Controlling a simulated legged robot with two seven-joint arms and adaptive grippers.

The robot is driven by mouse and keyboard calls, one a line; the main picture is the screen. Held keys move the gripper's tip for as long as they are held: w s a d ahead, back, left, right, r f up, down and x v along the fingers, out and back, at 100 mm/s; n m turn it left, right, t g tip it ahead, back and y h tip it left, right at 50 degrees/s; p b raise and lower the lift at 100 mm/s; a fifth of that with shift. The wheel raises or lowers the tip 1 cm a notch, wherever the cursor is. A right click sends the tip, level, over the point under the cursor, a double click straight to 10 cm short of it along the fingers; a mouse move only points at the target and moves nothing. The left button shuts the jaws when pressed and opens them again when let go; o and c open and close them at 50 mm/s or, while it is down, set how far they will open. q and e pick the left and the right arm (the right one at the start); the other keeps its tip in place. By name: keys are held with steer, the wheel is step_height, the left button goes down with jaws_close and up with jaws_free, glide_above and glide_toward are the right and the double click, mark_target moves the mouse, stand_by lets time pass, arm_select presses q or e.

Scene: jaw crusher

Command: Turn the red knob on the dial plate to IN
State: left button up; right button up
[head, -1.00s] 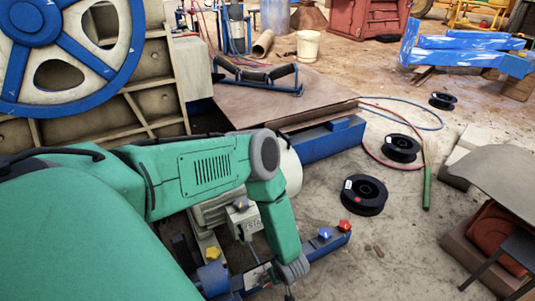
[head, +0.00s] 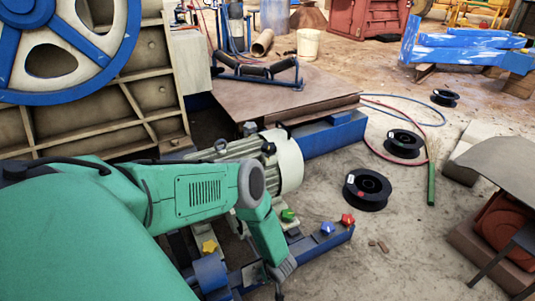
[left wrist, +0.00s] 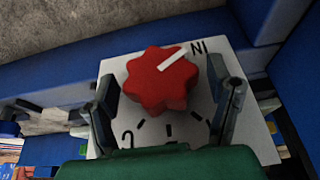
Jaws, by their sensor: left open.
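In the left wrist view a red star-shaped knob (left wrist: 158,84) sits on a white dial plate (left wrist: 258,143). Its white pointer line slants up and right, with its end beside the IN label (left wrist: 200,47). Dark marks and another symbol lie below the knob, partly covered by my gripper. My left gripper (left wrist: 168,98) is open, one finger on each side of the knob; I cannot tell whether either touches it. In the head view my left gripper (head: 279,290) points down near the blue frame, by a pale plate (head: 254,274). My right gripper is not in view.
A motor (head: 245,155) stands behind my left arm. Black spools (head: 367,190) lie on open floor to the right.

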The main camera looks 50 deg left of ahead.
arm_select(q)
steer(key=c, duration=1.2)
steer(key=t+p, duration=0.1)
steer(key=p, duration=0.1)
steer(key=shift+r+p, duration=0.2)
steer(key=shift+p, duration=0.15)
steer(key=shift+t+h+p, duration=0.3)
steer(key=shift+t+p, duration=0.25)
steer(key=shift+t, duration=0.15)
steer(key=shift+f+n+t+p, duration=0.15)
steer(key=shift+n+t+p, duration=0.15)
steer(key=shift+n+t, duration=0.15)
steer(key=o, duration=1.2)
steer(key=shift+s, duration=0.1)
